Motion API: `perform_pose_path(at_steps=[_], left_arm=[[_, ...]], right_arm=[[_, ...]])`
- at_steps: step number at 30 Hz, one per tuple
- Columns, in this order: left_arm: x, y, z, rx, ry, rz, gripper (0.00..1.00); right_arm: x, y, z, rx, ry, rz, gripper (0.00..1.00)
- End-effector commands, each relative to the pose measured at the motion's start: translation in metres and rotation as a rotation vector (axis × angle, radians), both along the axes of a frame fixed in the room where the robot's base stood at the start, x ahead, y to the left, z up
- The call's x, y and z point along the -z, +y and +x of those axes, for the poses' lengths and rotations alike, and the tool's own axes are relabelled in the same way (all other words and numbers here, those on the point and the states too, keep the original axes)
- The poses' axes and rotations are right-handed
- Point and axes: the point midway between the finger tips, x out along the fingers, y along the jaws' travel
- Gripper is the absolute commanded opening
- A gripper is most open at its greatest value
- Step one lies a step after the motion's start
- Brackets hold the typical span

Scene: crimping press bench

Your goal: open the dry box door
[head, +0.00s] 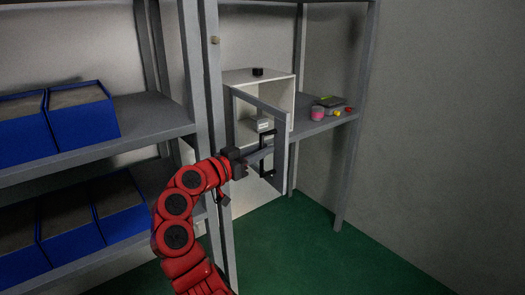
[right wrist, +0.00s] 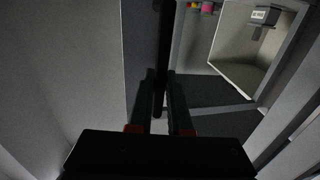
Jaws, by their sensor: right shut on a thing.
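The white dry box (head: 282,88) stands on a grey shelf in the head view. Its grey-framed door (head: 280,135) stands open, swung out at an angle from the box front, with the lit interior showing behind it. My right gripper (head: 259,156) is at the dark upright door handle (head: 264,168), shut on it. In the right wrist view the handle (right wrist: 161,60) runs up between the two fingers (right wrist: 160,95), and the box's inside (right wrist: 235,50) shows at the upper right. My left gripper is not in view.
Blue bins (head: 84,112) fill the shelves at the left. A pink jar (head: 317,114) and small coloured items sit right of the box. A small labelled grey object (head: 262,124) is inside the box.

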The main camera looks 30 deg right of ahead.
Motion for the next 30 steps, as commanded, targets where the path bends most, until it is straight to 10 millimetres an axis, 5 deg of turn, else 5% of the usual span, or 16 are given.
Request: perform_pose_path(at_steps=[4,5,9,20,30], left_arm=[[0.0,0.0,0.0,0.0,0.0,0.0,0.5],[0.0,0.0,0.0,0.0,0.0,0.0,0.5],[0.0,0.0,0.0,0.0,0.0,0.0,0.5],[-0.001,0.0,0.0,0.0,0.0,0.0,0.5],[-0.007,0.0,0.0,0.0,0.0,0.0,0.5]], right_arm=[[-0.002,0.001,0.0,-0.003,-0.003,-0.002,0.0],[-0.002,0.001,0.0,-0.003,-0.003,-0.002,0.21],[-0.001,0.0,0.001,-0.003,-0.001,-0.002,0.46],[-0.001,0.004,0.0,-0.003,0.0,-0.001,0.47],[-0.001,0.072,-0.017,-0.009,0.001,0.0,0.47]])
